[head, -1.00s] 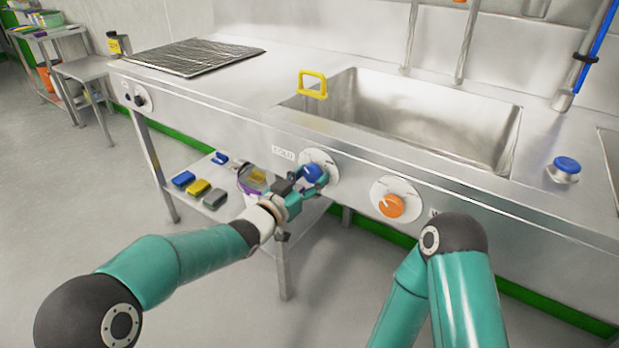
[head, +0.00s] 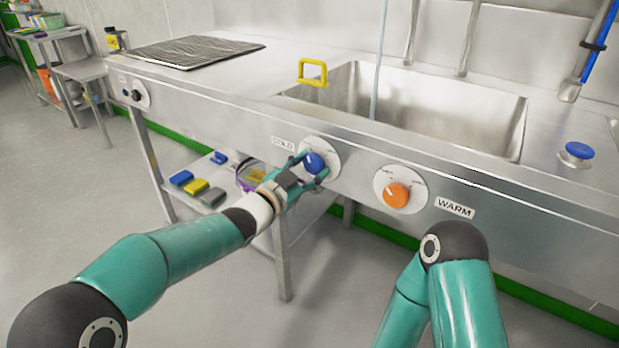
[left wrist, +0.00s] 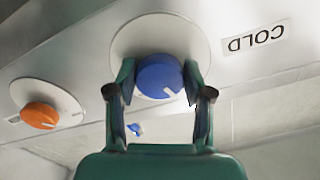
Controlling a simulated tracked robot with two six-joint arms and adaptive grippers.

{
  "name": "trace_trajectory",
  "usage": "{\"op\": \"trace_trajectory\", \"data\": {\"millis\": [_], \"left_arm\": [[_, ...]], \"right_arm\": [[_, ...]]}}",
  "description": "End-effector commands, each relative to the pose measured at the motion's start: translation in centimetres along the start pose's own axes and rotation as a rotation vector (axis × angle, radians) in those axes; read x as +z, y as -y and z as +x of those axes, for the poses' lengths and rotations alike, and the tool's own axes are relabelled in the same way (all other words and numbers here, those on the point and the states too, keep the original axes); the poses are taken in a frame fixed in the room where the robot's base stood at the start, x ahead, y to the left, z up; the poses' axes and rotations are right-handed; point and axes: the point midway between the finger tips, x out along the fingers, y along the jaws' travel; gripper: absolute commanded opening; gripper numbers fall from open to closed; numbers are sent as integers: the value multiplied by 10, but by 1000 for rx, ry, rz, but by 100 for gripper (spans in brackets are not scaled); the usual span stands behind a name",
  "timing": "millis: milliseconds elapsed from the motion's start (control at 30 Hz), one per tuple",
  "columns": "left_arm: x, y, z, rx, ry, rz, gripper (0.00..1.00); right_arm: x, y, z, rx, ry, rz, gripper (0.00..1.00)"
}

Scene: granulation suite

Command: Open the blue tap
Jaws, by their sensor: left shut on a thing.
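The blue tap (head: 314,163) is a round knob on a white dial on the sink's front panel, beside the COLD label (head: 283,143). My left gripper (head: 311,168) is shut on the blue knob, one finger on each side. The left wrist view shows the blue knob (left wrist: 160,76) between the fingers, its white pointer line tilted off the dial's middle. A thin stream of water (head: 379,60) falls into the sink (head: 450,110). My right arm shows at the lower right, but its gripper is out of view.
An orange knob (head: 397,195) with a WARM label (head: 455,208) sits right of the blue one. A yellow handle (head: 312,72) stands at the sink's left rim. A blue button (head: 579,150) is on the right counter. A shelf below holds several coloured blocks (head: 196,187).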

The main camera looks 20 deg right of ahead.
Motion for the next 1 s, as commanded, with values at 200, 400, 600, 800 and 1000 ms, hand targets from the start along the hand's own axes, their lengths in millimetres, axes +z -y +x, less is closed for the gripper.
{"op": "trace_trajectory", "data": {"millis": [200, 400, 600, 800, 1000], "left_arm": [[4, 0, -1, -4, -1, 206, 16], [4, 0, 0, -2, 0, 396, 16], [3, 1, 0, -2, 0, 586, 16], [3, 1, 0, -1, 2, 775, 16], [3, 1, 0, 1, 3, 944, 16]], "right_arm": [[0, -8, 24, 0, 0, 0, 42], [0, -14, 38, 0, 0, 0, 42], [0, -18, 51, 0, 0, 0, 42], [0, -23, 63, 0, 0, 0, 42], [0, -26, 73, 0, 0, 0, 42]]}}
